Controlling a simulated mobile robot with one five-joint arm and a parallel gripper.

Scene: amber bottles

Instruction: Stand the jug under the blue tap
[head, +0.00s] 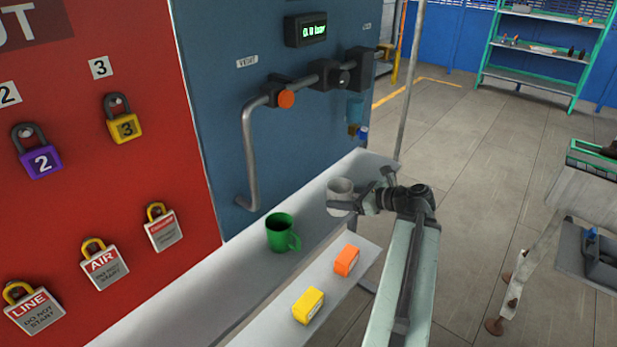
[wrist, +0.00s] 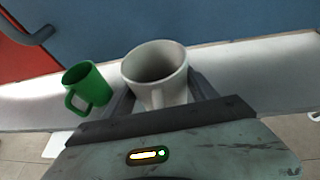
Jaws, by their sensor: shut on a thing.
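My gripper (head: 358,200) is shut on a pale grey, handled vessel, which I take to be the jug (head: 340,190). In the wrist view the jug (wrist: 155,75) is upright and open at the top, between the two fingers (wrist: 160,100). It is over or on the white ledge (head: 290,215); I cannot tell whether it touches.
A green mug (head: 280,234) stands on the ledge left of the jug; it also shows in the wrist view (wrist: 87,88). An orange box (head: 346,260) and a yellow box (head: 308,305) lie on a lower front shelf. The blue panel (head: 215,100) backs the ledge.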

